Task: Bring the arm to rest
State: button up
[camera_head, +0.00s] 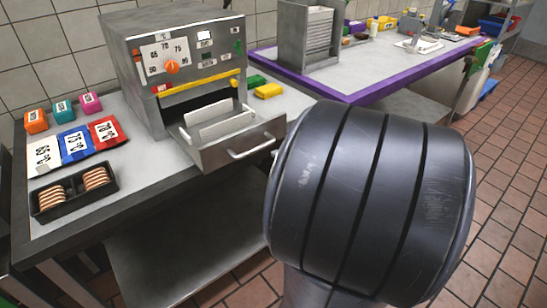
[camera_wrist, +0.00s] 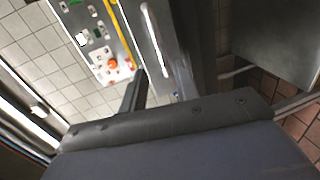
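My gripper (camera_wrist: 160,90) shows in the wrist view with its two dark fingers apart and nothing seen between them. In the head view it is hidden; a large dark link of my arm fills the lower right centre. The grey machine (camera_head: 180,70) stands on the counter with an orange dial (camera_head: 172,67) and a yellow bar. Its drawer (camera_head: 235,150) is pulled out, with pale panels inside. In the wrist view the machine's dial panel (camera_wrist: 105,65) appears tilted, and a long white handle (camera_wrist: 153,40) lies beyond the fingers.
A yellow block (camera_head: 268,90) lies right of the machine. A purple-edged table (camera_head: 385,80) stands beyond. Tiled floor (camera_head: 510,190) is clear at right.

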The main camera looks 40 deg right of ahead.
aim_at(257, 150)
jog(key=shift+w, duration=0.1)
jog(key=b+x, duration=0.1)
jog(key=x, duration=1)
dwell(0.3)
